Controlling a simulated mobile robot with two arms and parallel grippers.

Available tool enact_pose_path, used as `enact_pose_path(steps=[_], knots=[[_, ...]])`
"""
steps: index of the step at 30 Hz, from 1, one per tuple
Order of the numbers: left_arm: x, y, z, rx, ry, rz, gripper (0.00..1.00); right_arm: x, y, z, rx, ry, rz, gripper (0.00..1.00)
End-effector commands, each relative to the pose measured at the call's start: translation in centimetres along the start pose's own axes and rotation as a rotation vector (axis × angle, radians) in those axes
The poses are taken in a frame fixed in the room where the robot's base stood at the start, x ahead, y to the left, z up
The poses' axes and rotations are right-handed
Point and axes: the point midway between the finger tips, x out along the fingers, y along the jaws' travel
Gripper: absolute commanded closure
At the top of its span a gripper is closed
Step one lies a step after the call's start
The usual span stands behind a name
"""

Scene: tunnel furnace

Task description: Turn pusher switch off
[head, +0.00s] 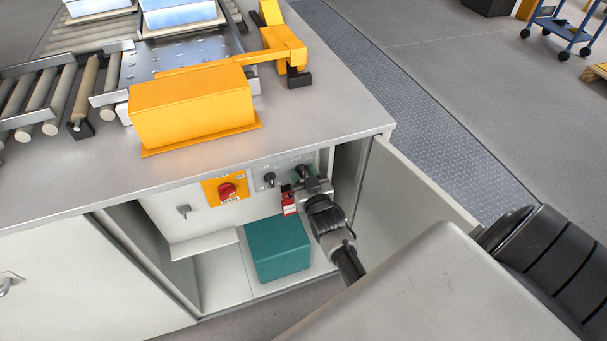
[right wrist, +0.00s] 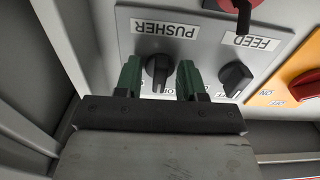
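The pusher switch (right wrist: 160,72) is a black rotary knob under the label PUSHER, which appears upside down in the right wrist view. My right gripper (right wrist: 159,80) is open, with one green fingertip on each side of the knob. Gaps show between the fingertips and the knob. In the head view my right gripper (head: 304,173) is at the right end of the control panel (head: 178,222) and hides most of the pusher switch. My left gripper is not in view.
The feed switch (right wrist: 236,77) is beside the pusher switch; a red emergency knob (head: 227,190) sits on a yellow plate. A red tag (head: 289,200) hangs by my gripper. The open cabinet door (head: 408,190) is close on the right. A teal box (head: 278,250) sits below.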

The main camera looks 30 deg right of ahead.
Motion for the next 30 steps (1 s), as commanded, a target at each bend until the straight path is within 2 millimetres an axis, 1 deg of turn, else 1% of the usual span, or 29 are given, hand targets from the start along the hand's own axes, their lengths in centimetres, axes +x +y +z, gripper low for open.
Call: enact_pose_path(steps=[5,8,11,18,22,24,27,30], knots=[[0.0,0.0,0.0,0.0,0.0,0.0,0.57,0.0,0.0,-0.1,0.001,0.001,0.0,0.61],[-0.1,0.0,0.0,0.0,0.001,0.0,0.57,-0.4,0.0,-0.1,0.001,0.001,0.0,0.61],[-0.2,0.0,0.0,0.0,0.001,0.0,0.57,-1.6,0.0,0.0,0.001,-0.001,0.0,0.61],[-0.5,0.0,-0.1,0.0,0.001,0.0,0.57,-6.4,0.0,0.1,0.001,-0.002,0.0,0.61],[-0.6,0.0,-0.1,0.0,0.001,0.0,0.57,-8.7,0.0,0.0,0.001,-0.002,0.0,0.61],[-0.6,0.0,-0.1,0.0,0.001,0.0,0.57,-9.6,0.0,0.1,0.001,-0.001,-0.001,0.61],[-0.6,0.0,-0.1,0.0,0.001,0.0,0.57,-10.4,0.0,0.0,0.001,-0.001,0.0,0.61],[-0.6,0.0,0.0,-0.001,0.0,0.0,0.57,-10.8,0.0,0.0,0.001,0.0,0.0,0.61]])
